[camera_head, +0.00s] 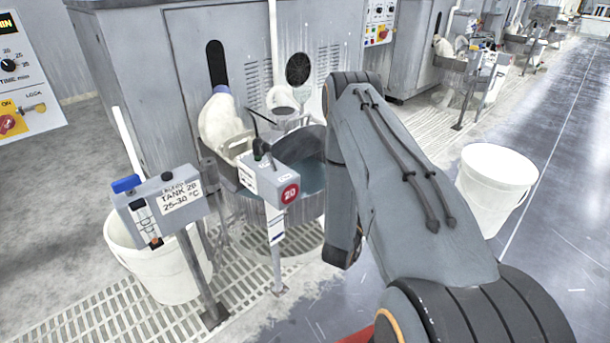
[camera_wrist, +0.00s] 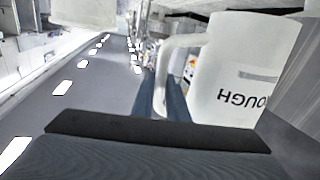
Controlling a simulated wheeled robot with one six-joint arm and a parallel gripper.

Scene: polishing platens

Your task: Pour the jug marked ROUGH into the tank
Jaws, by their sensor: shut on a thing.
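The white jug (camera_wrist: 235,75) fills the right of the wrist view. Its dark lettering, partly cut off as "OUGH", appears upside down there. My gripper (camera_wrist: 163,98) is shut on the jug's handle, with blue-grey fingers beside it. In the head view my arm hides the gripper, and I cannot clearly make out the held jug. The round grey tank (camera_head: 308,178) stands left of my arm in the head view, with bluish liquid visible inside. A box with a red "20" mark sits at its front rim. I cannot tell the jug's tilt or contents.
A sign post (camera_head: 170,203) reading "TANK 20, 25-30 °C" stands front left, before a white bucket (camera_head: 150,262). Another white bucket (camera_head: 494,190) stands at right. A pale rounded container (camera_head: 220,124) is behind the tank, near the grey machine (camera_head: 185,55).

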